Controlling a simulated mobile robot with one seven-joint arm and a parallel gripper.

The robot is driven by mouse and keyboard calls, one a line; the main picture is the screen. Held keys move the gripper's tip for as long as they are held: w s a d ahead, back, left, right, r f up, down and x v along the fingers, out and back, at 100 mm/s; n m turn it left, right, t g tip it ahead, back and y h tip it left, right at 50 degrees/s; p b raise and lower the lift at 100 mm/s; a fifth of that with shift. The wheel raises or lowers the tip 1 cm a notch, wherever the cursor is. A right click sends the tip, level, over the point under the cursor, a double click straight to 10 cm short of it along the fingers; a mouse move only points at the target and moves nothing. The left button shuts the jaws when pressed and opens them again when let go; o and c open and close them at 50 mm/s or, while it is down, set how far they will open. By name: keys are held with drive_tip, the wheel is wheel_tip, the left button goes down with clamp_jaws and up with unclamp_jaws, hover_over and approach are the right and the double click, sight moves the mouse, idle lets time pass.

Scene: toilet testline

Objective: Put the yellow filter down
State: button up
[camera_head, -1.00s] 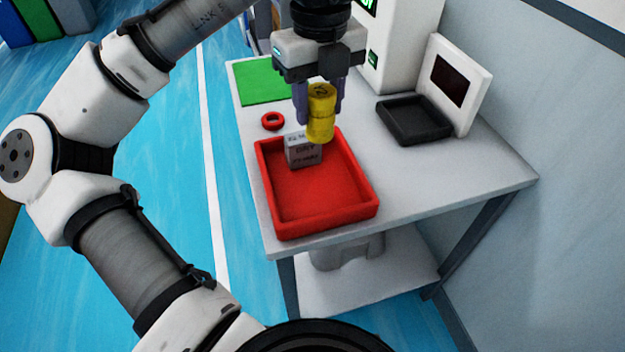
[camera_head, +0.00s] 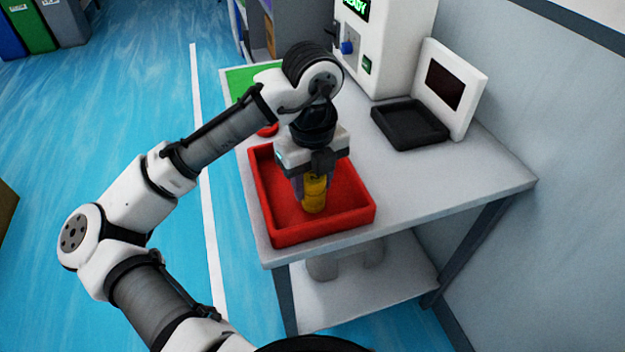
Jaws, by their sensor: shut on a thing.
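The yellow filter (camera_head: 315,194) is a small upright cylinder held between the fingers of my gripper (camera_head: 312,190). My gripper points down and is shut on the filter. The filter is inside the outline of the red tray (camera_head: 325,226), near its middle. I cannot tell whether its lower end touches the tray floor. My gripper and wrist hide the back part of the tray, and the grey labelled block seen there earlier is hidden now.
The tray stands on a grey table (camera_head: 450,185). A black tray (camera_head: 408,125) lies at the back right beside a white panel with a dark screen (camera_head: 445,79). A white machine (camera_head: 395,40) stands behind. A green mat (camera_head: 240,80) and a red ring (camera_head: 268,130) are partly hidden by my arm.

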drive_tip(key=o, duration=1.1)
drive_tip(key=shift+f, duration=0.1)
wheel_tip(320, 180, up, 12)
drive_tip(key=p, duration=0.1)
drive_tip(key=shift+r, duration=0.2)
